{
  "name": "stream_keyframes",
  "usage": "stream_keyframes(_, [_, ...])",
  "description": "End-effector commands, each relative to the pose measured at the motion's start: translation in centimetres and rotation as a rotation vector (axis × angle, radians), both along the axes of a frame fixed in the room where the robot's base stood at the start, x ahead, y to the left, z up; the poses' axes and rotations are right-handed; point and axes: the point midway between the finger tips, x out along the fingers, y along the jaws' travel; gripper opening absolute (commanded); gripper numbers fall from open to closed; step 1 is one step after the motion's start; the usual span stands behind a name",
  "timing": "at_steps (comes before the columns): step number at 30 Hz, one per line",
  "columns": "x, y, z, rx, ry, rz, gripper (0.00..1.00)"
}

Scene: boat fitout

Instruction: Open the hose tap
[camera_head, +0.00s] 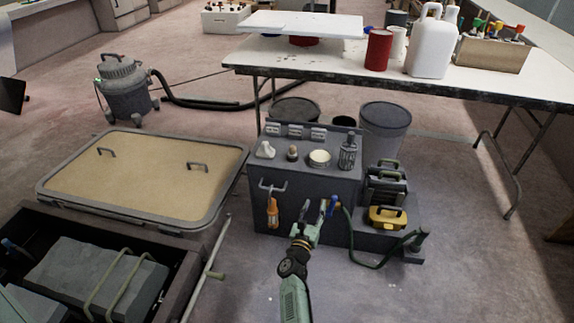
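The hose tap (332,206) is on the front of a dark grey cabinet, toward its right side. It shows a blue handle and a bit of yellow, and a green hose (352,236) runs from it down to the right. My gripper (313,208) is in front of the cabinet, just left of the tap. Its two fingers point up toward the cabinet front and look spread, with nothing seen between them. I cannot tell whether the right finger touches the tap.
An orange-handled tool (272,212) hangs on the cabinet front, left of my gripper. Several small items stand on the cabinet top (275,166). A yellow case (387,217) is to the right. A framed tan panel (140,176) and an open box (180,262) are at left.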

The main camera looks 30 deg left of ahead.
Motion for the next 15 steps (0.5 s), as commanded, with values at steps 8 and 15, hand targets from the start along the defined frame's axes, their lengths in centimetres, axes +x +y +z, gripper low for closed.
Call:
stream_keyframes(8, [0.3, 3.1, 4.9, -0.093, -0.094, 0.046, 0.38])
stream_keyframes(15, [0.3, 5.4, 9.0, -0.173, -0.178, 0.075, 0.38])
